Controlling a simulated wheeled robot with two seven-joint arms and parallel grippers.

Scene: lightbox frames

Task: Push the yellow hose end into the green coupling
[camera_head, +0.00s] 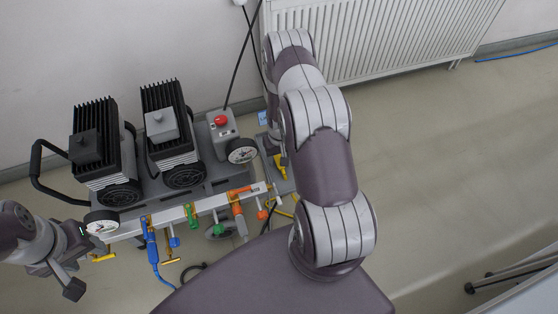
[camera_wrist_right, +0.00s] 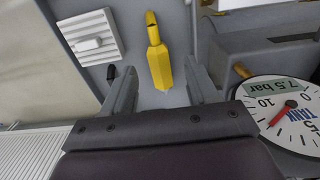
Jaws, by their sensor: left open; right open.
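The yellow hose end (camera_wrist_right: 159,58) lies in the right wrist view on a grey surface. It also shows in the head view (camera_head: 280,165) at the right end of the cart. My right gripper (camera_wrist_right: 161,84) is open, with its fingers on either side of the hose end's lower part and gaps visible; in the head view my arm mostly hides it. The green coupling (camera_head: 191,215) hangs on the pale manifold bar (camera_head: 215,203), between the blue and orange couplings. My left gripper (camera_head: 82,262) is open and empty at the lower left, beside the bar's left end.
A blue coupling (camera_head: 151,242) with a blue hose and an orange coupling (camera_head: 238,213) flank the green one. Two finned motors (camera_head: 167,125) stand on the cart behind the bar. A tank gauge (camera_wrist_right: 288,108) sits right of my right gripper. Open floor lies to the right.

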